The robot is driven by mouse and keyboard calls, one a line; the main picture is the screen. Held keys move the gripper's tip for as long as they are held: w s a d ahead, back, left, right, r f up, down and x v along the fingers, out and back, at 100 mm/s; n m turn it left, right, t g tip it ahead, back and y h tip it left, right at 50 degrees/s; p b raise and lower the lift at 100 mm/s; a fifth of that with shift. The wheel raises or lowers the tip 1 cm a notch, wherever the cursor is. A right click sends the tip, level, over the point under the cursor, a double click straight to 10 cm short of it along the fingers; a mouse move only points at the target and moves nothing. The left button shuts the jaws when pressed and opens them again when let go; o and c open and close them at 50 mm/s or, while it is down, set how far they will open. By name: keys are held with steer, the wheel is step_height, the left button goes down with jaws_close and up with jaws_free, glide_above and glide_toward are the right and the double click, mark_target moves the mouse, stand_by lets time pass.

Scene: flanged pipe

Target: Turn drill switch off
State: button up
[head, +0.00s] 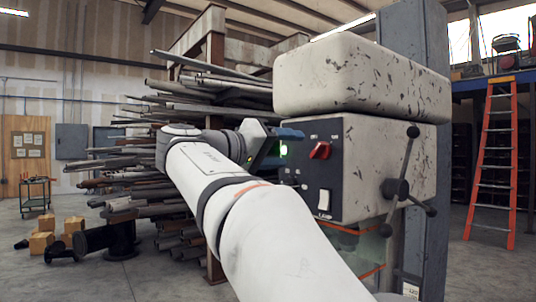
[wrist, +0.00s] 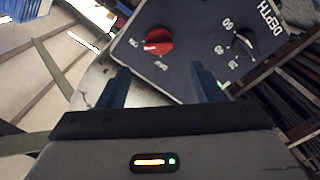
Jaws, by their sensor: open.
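The drill's red rotary switch (head: 320,150) is on the dark front panel of the grey drill press (head: 415,160). In the wrist view the red switch (wrist: 158,42) lies beyond and between my fingertips, with its white mark toward the ON label; the OFF label (wrist: 161,66) is nearer me. My gripper (head: 287,150) is open to the left of the panel in the head view, with a blue finger showing. In the wrist view my gripper (wrist: 160,80) has its two blue fingers apart with nothing between them.
A white lamp switch (head: 325,200) sits below the red switch. A depth dial (wrist: 243,45) is beside it in the wrist view. The drill's spoked handle (head: 397,190) sticks out at right. A pipe rack (head: 190,130) stands behind my arm.

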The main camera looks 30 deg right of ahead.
mark_target(314, 149)
steer(key=d, duration=0.5)
steer(key=d+p, duration=0.1)
steer(key=d, duration=0.1)
steer(key=shift+w+d, duration=0.3)
steer(key=c, duration=0.9)
steer(key=shift+a, duration=0.2)
steer(key=shift+c, duration=0.5)
